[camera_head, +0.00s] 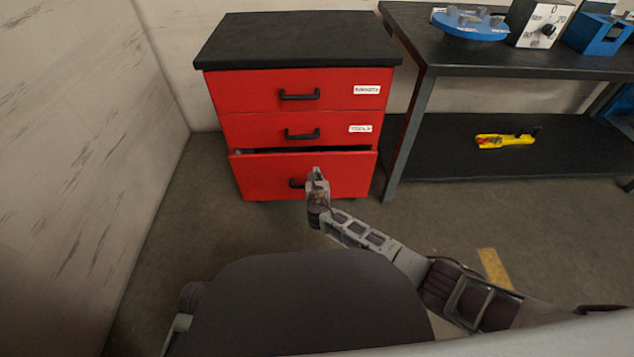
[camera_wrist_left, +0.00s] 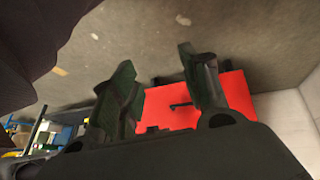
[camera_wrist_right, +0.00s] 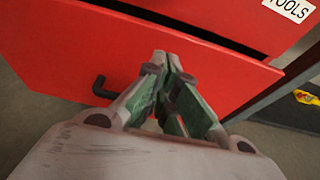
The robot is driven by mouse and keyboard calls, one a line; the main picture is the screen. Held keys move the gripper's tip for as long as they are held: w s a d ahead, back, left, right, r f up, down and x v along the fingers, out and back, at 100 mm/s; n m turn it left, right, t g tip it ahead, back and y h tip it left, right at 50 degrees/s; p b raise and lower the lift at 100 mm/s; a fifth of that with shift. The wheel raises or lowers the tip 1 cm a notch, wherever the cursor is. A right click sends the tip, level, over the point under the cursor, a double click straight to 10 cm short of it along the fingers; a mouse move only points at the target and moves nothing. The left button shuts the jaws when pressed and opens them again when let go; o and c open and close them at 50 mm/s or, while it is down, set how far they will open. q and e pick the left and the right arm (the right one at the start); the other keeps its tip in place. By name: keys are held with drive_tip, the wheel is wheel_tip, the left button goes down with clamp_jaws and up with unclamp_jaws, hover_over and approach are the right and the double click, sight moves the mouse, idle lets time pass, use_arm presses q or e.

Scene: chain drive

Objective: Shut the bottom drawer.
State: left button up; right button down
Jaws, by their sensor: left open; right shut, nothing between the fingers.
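The bottom drawer (camera_head: 262,177) of the red cabinet (camera_head: 220,92) stands a little open, with a dark gap along its top edge. In the right wrist view the drawer front (camera_wrist_right: 75,50) fills the upper middle, with its black handle (camera_wrist_right: 103,88) at the left. My right gripper (camera_head: 316,172) is shut and empty, its tips in front of the drawer front just right of the handle. I cannot tell whether the tips touch it. My left gripper (camera_wrist_left: 158,85) is open and empty; the red cabinet front (camera_wrist_left: 172,106) lies beyond its fingers. In the head view the left gripper is hidden.
A dark workbench (camera_head: 480,50) with a lower shelf (camera_head: 440,150) stands right of the cabinet. A yellow tool (camera_head: 505,140) lies on that shelf. A grey wall (camera_head: 75,150) is at the left. The floor (camera_head: 215,215) before the cabinet is clear.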

use_arm(q)
wheel_tip(320, 180, up, 6)
drive_tip(key=s+a+g+y+p, duration=0.1)
drive_tip(key=p, duration=0.1)
drive_tip(key=shift+a, duration=0.4)
use_arm(e)
drive_tip(key=shift+v, duration=2.85)
